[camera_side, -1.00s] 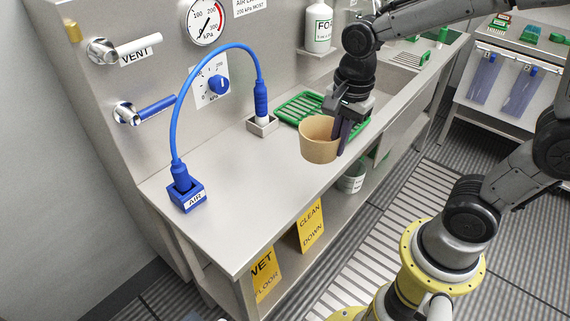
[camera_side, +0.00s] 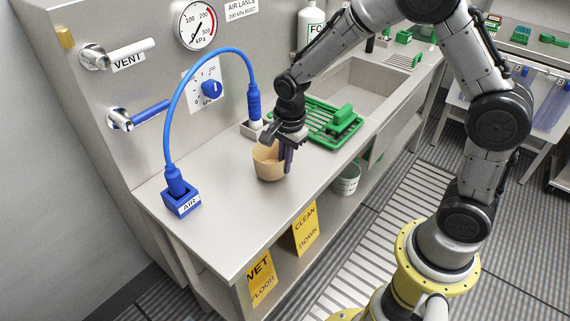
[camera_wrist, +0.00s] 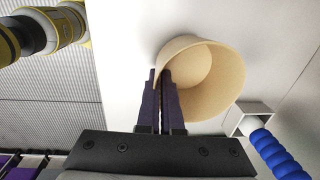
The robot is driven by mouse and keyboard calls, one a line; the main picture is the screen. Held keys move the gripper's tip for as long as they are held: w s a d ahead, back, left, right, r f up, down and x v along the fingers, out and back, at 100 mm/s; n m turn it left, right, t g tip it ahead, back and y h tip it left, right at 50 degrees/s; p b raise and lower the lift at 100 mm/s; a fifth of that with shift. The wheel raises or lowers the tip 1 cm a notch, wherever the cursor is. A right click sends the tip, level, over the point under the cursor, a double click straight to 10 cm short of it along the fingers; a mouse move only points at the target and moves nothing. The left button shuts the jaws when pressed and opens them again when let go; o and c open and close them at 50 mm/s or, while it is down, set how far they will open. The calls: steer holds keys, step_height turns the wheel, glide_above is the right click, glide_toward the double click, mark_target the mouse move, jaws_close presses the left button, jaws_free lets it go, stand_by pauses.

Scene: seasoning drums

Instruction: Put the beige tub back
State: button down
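The beige tub (camera_side: 267,164) is an empty, open-topped round cup, upright over the steel bench just in front of the blue hose's right end. My gripper (camera_side: 287,160) points down at the tub's right side. In the wrist view the tub (camera_wrist: 212,80) shows its open mouth, and my gripper's dark purple fingers (camera_wrist: 160,100) are closed together at its near wall, pinching the rim. Whether the tub's base touches the bench or hangs slightly above it, I cannot tell.
A blue hose (camera_side: 205,57) arches from the blue AIR block (camera_side: 182,204) to a small square holder (camera_side: 248,132), close behind the tub. A green rack (camera_side: 318,126) with a green block (camera_side: 343,117) lies to the right, before the sink (camera_side: 352,84). The bench's front left is clear.

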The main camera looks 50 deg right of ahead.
steer(key=shift+f, duration=0.35)
steer(key=shift+f, duration=0.1)
steer(key=c, duration=1.1)
jaws_free()
step_height(320, 180, up, 12)
steer(key=s, duration=0.1)
steer(key=s+r+n+t, duration=0.1)
steer(key=s+r+n, duration=0.1)
steer(key=s+n, duration=0.4)
steer(key=s+d+r+n+t, duration=0.1)
steer(key=s+r+n+t, duration=0.1)
steer(key=s+n, duration=0.4)
steer(key=s+r+n+t, duration=0.1)
steer(key=s+r+n, duration=0.1)
steer(key=s+n, duration=0.4)
steer(key=shift+s+d+r+t, duration=0.15)
steer(key=shift+s+r, duration=0.05)
steer(key=shift+s, duration=0.7)
steer(key=shift+s+d+r+t, duration=0.1)
steer(key=shift+s+r+t, duration=0.1)
steer(key=shift+s, duration=0.65)
